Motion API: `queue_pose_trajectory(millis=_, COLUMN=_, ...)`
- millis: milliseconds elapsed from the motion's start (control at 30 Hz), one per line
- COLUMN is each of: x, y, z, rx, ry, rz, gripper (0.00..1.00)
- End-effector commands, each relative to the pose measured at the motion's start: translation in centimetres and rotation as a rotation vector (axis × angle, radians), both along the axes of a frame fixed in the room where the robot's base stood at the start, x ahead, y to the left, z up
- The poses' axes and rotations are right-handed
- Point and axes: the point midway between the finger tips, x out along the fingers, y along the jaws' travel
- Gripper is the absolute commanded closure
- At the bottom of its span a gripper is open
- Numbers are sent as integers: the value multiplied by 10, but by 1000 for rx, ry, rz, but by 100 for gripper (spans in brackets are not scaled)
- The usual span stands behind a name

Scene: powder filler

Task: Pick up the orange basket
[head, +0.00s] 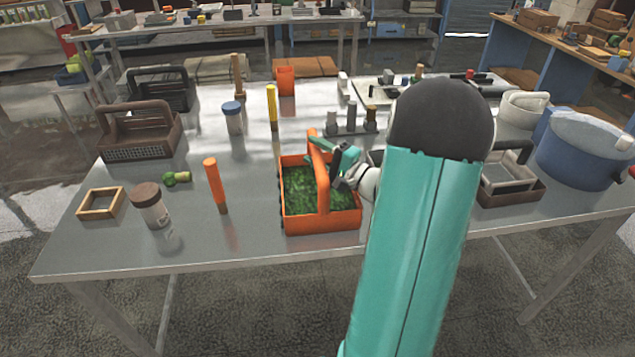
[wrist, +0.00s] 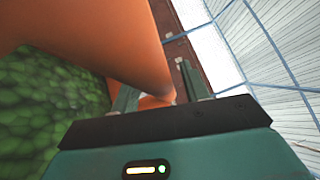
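The orange basket (head: 322,222) stands upright on the metal table, filled with green leafy material (head: 299,187). Its arched handle (head: 319,160) rises across the middle. My gripper (head: 335,162) is at the right side of this handle, above the basket's contents. In the wrist view the orange handle (wrist: 130,45) runs close in front of my gripper (wrist: 158,92), and the green contents (wrist: 45,100) show at left. The two fingers stand apart, with the handle passing at or between their tips. I cannot tell whether they touch it. The fingertips are partly hidden in the head view.
An orange cylinder (head: 215,184) stands left of the basket, with a brown-lidded jar (head: 151,207) and wooden frame (head: 100,203) farther left. A brown basket (head: 140,135) is at the far left. A grey caddy (head: 508,178) and blue pot (head: 582,150) are at right, beyond my arm.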

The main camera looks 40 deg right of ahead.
Motion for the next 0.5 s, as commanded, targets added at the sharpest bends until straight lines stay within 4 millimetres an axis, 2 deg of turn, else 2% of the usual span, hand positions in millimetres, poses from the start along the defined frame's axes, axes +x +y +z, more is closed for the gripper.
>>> queue_pose_trajectory(millis=33, x=0, y=0, z=0, rx=0, ry=0, rz=0, gripper=65)
queue_pose_trajectory(millis=200, x=0, y=0, z=0, rx=0, ry=0, rz=0, gripper=99)
queue_pose_trajectory(millis=500, x=0, y=0, z=0, rx=0, ry=0, rz=0, gripper=100)
